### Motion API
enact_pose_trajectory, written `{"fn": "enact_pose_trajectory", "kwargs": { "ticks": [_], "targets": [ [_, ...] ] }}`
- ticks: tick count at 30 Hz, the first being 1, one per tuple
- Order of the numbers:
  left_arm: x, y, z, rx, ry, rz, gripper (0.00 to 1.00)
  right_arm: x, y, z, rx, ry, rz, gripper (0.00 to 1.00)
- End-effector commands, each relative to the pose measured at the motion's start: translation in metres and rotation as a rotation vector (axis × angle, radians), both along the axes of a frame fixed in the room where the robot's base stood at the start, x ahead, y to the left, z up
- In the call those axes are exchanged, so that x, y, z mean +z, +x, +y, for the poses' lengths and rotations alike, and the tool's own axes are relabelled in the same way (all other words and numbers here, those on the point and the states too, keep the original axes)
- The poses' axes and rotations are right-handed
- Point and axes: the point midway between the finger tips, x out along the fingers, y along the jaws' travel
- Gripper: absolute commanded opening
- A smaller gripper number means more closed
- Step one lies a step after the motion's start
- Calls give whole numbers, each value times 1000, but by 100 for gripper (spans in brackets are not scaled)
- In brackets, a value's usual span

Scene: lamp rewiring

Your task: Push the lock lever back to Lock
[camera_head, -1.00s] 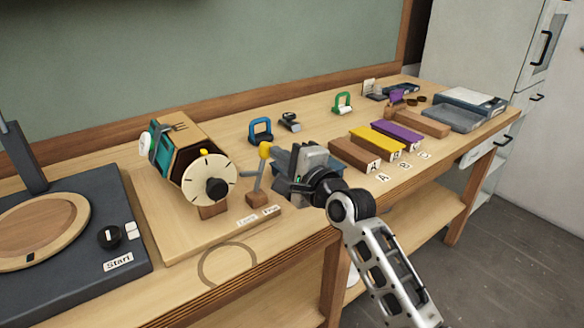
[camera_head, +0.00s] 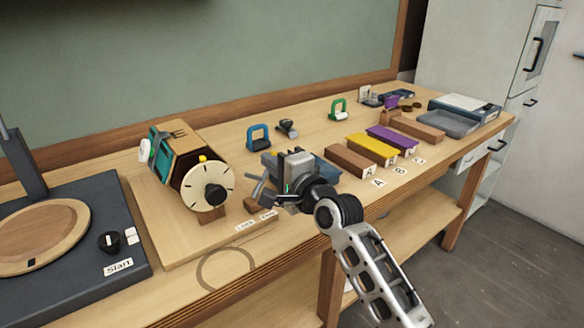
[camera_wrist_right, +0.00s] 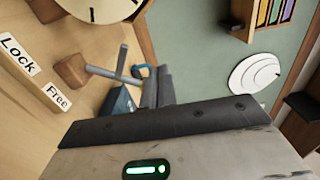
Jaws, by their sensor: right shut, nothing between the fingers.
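The lock lever's wooden base block (camera_head: 254,204) stands behind the Lock label (camera_head: 244,226) and the Free label (camera_head: 268,215). The same block (camera_wrist_right: 70,71) shows in the right wrist view, with a grey rod (camera_wrist_right: 103,74) running from it toward my fingers. The lever's yellow knob is not visible now, and my gripper covers that area. The lever's exact tilt is unclear. My right gripper (camera_head: 263,181) is shut and empty, close beside the lever on its right. Whether it touches the lever is unclear. My left gripper is out of view.
A drum with a white dial (camera_head: 205,185) stands left of the lever. A dark unit with a Start label (camera_head: 118,267) is at the far left. A blue padlock-shaped piece (camera_head: 258,137) stands behind; brown (camera_head: 350,162), yellow and purple blocks lie to the right. The front board is clear.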

Motion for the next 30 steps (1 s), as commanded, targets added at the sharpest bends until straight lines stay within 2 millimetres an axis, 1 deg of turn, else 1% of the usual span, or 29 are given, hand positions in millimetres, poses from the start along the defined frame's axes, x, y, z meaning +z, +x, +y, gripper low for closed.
{"fn": "enact_pose_trajectory", "kwargs": {
  "ticks": [12, 20, 23, 28, 30],
  "targets": [
    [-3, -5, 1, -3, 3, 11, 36, 0, 0, 0, 0, 0, 0, 0],
    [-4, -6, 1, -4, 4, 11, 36, -2, 0, -2, 0, -1, 1, 0],
    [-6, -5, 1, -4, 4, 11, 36, -6, -2, -9, 1, -2, 1, 0],
    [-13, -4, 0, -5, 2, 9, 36, -22, -8, -33, 8, -5, 2, 0],
    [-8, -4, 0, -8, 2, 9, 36, -18, -24, -40, 10, 0, 1, 0]
  ]
}}
